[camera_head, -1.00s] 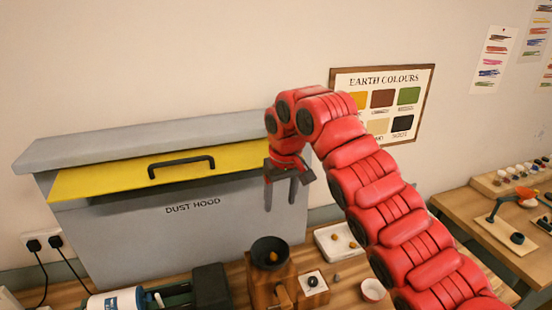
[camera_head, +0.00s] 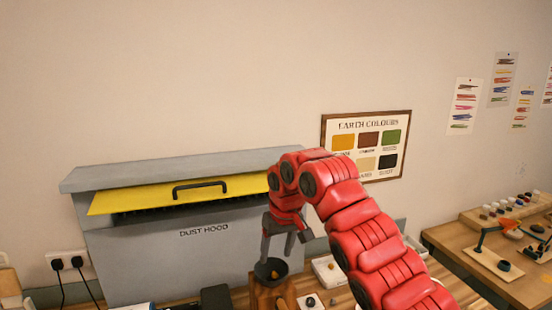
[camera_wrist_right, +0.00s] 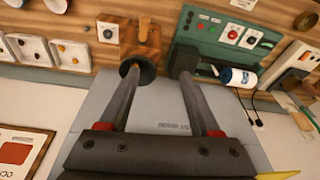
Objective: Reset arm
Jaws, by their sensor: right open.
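My right arm is red and segmented and comes in from the lower right in the head view. Its gripper (camera_head: 276,254) points down in front of the grey dust hood (camera_head: 150,255), with the fingers spread and nothing between them. In the right wrist view the two fingers (camera_wrist_right: 150,72) stand wide apart. The dark bowl of the wooden grinder (camera_head: 270,270) shows just below the fingertips in the head view; I cannot tell the gap between them. My left gripper is not in view.
The hood's yellow lid (camera_head: 180,192) with a black handle is tilted open a little. White trays (camera_wrist_right: 70,52) hold small lumps. A green panel (camera_wrist_right: 225,38) with buttons and a white jar (camera_wrist_right: 238,77) sit beside the grinder. A side table (camera_head: 500,262) stands at right.

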